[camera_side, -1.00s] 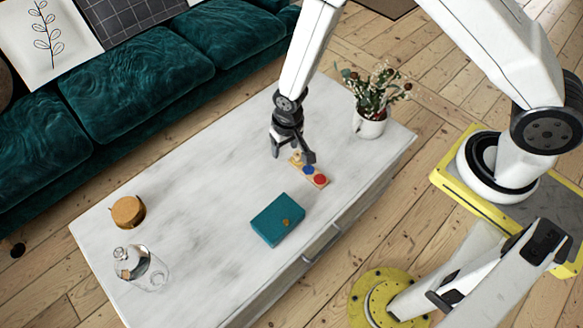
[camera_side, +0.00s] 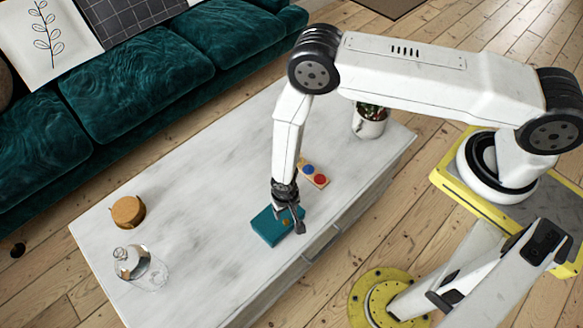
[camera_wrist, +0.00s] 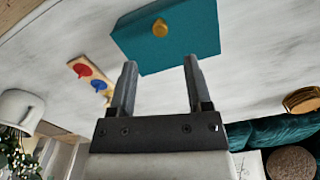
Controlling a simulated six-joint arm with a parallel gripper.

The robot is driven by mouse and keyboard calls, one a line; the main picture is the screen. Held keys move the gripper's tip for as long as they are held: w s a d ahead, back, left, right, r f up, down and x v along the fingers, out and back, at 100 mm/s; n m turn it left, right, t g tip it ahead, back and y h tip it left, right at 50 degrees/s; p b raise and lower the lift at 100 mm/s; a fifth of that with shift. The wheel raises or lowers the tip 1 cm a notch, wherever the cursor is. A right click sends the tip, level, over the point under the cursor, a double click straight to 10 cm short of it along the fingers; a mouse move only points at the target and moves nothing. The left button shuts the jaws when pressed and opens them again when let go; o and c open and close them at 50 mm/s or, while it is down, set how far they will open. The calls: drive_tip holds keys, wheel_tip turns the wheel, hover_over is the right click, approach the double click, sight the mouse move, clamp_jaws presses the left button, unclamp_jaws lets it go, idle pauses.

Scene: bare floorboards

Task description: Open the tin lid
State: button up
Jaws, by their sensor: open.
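The teal tin (camera_side: 268,229) lies closed on the white marble table, with a small gold knob or clasp on it. It also shows in the wrist view (camera_wrist: 190,42), with the gold knob (camera_wrist: 160,27) near its edge. My gripper (camera_side: 298,226) is over the tin's right part in the side view and hides some of it. In the wrist view my gripper (camera_wrist: 158,66) has its two fingers apart with nothing between them, and the tin lies beyond the fingertips. I cannot tell how high the fingers are above it.
A wooden board with blue and red knobs (camera_side: 314,174) lies just behind the tin. A potted plant (camera_side: 369,123) stands at the table's far end. A round wooden box (camera_side: 128,211) and a glass jar (camera_side: 140,266) stand to the left. The table between is clear.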

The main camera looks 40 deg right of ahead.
sight(286, 221)
drive_tip(key=shift+f, duration=3.9)
clamp_jaws()
